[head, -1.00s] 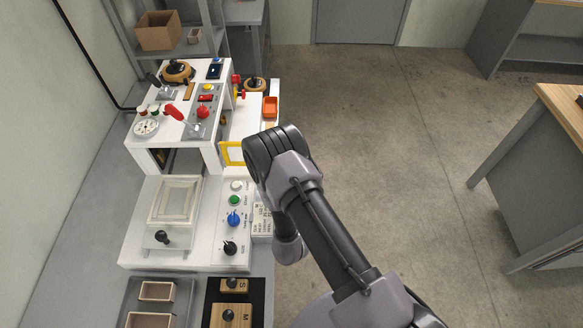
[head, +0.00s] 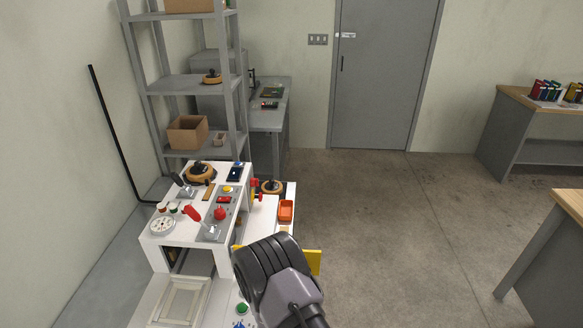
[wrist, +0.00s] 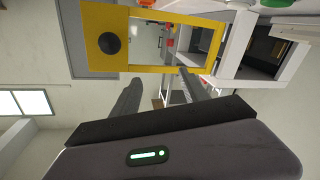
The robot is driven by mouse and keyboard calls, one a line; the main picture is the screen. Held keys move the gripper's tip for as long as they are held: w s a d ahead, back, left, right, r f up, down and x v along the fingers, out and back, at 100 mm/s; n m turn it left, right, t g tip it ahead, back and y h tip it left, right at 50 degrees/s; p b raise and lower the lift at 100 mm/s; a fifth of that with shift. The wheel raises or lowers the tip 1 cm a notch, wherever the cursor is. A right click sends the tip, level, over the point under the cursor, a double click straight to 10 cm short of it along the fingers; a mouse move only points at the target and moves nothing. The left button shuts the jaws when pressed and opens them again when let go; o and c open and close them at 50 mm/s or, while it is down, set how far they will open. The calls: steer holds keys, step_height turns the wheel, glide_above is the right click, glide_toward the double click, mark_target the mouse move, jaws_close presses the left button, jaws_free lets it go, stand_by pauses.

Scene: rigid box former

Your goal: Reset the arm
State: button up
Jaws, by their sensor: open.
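My arm (head: 278,282) rises from the bottom of the head view, bent at a dark grey joint, in front of the white machine. My gripper is hidden in the head view. In the wrist view my gripper (wrist: 159,80) is open, with its two dark fingers apart and nothing seen held between them. A yellow frame (wrist: 104,58) with a black knob shows just past the fingertips. I cannot tell whether the fingertips touch it. Part of the yellow piece (head: 315,262) also shows right of my arm in the head view.
The white machine (head: 152,256) carries a red lever (head: 192,213), a red knob (head: 220,213) and an orange bin (head: 286,210). Grey shelving (head: 185,84) with a cardboard box (head: 187,132) stands behind. Open floor (head: 410,240) lies to the right, before wooden-topped benches (head: 572,205).

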steer(key=w+a+r+n+g+y+b, duration=0.1)
steer(key=a+r+n+g+y+b, duration=0.1)
steer(key=a+r+n+y, duration=0.95)
steer(key=s+a+r+n+g+y+b, duration=0.3)
steer(key=s+a+r+n+g+y, duration=0.2)
steer(key=s+r+n+g, duration=0.9)
steer(key=s+d+f+n+g+h+b, duration=0.1)
steer(key=s+d+f+n+h+b, duration=0.15)
steer(key=s+d+n+h, duration=0.7)
steer(key=s+d+f+n+g+y+b, duration=0.1)
steer(key=s+f+n, duration=0.3)
steer(key=n, duration=1.2)
steer(key=w+d+f+n+t+h+b, duration=0.1)
steer(key=d+f+n+t+h+b, duration=0.1)
steer(key=d+n+t+h, duration=0.4)
steer(key=d+n+h, duration=0.2)
steer(key=d+n, duration=0.3)
steer(key=d, duration=0.7)
steer(key=shift+w+d+f, duration=0.15)
steer(key=shift+w+d, duration=0.05)
steer(key=shift+d, duration=0.05)
